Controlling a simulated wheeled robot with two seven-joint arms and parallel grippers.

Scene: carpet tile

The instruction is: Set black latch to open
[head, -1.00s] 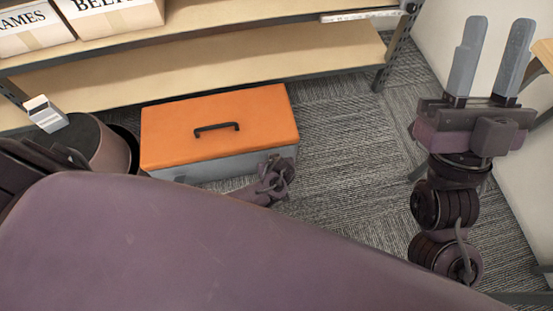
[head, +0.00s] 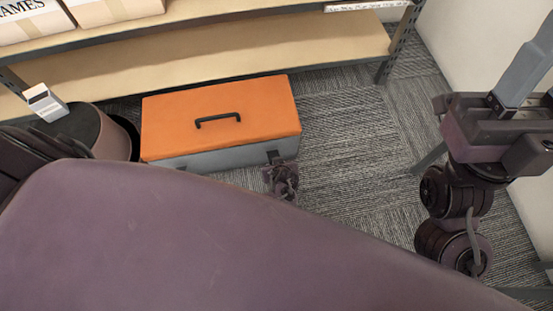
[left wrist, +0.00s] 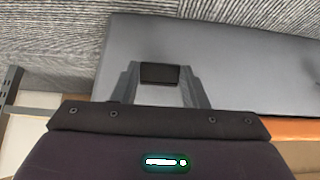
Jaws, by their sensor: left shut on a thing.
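The toolbox has an orange lid (head: 260,112) with a black handle and a grey body (head: 225,158). It stands on the carpet, lid down flat. The black latch (head: 273,157) is on the front face near the right end. My left gripper (head: 282,178) is at that front face, partly hidden by my own arm. In the left wrist view the black latch (left wrist: 160,73) sits between the two grey fingertips of my left gripper (left wrist: 159,70), which are shut on its sides. My right gripper (head: 538,72) is raised at the right, fingers apart and empty, partly cut off.
A shelf unit (head: 230,50) with labelled boxes (head: 30,22) stands behind the toolbox. Bare carpet (head: 345,140) lies to the right, up to a pale wall.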

